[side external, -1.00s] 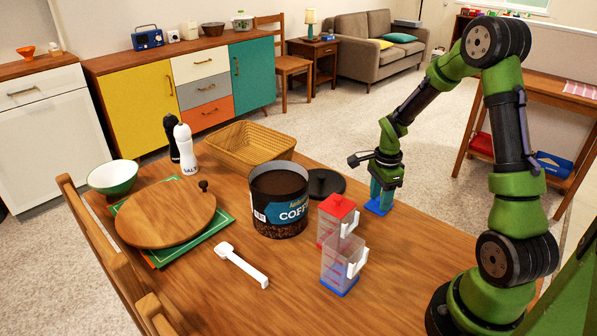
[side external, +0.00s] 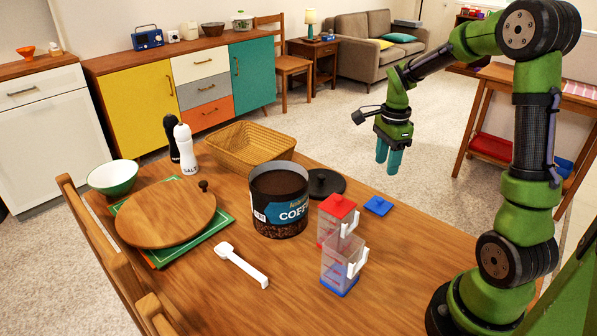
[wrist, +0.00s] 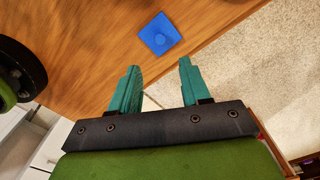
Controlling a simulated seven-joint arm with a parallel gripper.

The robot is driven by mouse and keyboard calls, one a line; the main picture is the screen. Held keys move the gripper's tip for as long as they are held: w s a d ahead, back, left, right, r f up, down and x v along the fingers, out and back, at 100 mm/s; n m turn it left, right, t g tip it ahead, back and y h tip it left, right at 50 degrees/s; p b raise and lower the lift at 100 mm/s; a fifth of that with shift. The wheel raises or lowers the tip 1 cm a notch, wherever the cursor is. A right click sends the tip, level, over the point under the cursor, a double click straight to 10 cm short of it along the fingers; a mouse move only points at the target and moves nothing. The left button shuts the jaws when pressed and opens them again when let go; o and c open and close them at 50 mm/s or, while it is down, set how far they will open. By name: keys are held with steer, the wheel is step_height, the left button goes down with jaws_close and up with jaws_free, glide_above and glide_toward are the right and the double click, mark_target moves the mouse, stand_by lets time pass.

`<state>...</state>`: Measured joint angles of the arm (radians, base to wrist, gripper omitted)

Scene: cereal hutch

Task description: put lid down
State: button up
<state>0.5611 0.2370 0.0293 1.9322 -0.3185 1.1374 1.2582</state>
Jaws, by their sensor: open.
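A small square blue lid (side external: 378,205) lies flat on the table near its right edge, to the right of the black round lid. It also shows in the wrist view (wrist: 159,34), ahead of my fingertips. My gripper (side external: 390,160) is raised above and behind the lid, clear of it; in the wrist view its teal fingers (wrist: 160,82) are apart with nothing between them. A clear container with a blue base (side external: 341,265) stands open-topped at the front. A clear container with a red lid (side external: 337,215) stands just behind it.
A coffee can (side external: 279,200) stands open beside the clear containers, with a black round lid (side external: 325,184) behind it. A white scoop (side external: 241,264), wooden board (side external: 165,216) and wicker basket (side external: 249,147) are further left. The table's front right is clear.

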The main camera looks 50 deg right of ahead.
steer(key=s+a+r+n+t, duration=0.2)
steer(key=a+r+n, duration=0.1)
steer(key=a+n, duration=0.3)
steer(key=s+a+r+n+t+y, duration=0.1)
steer(key=s+a+r+n+t, duration=0.1)
steer(key=a+n, duration=0.5)
steer(key=s+a+r+n+t+y, duration=0.1)
steer(key=s+a+r+n+t, duration=0.2)
steer(key=a+r+n, duration=0.3)
steer(key=s+a+n, duration=0.1)
steer(key=a, duration=0.2)
steer(key=shift+s+a+r, duration=0.15)
steer(key=shift+s+r, duration=0.1)
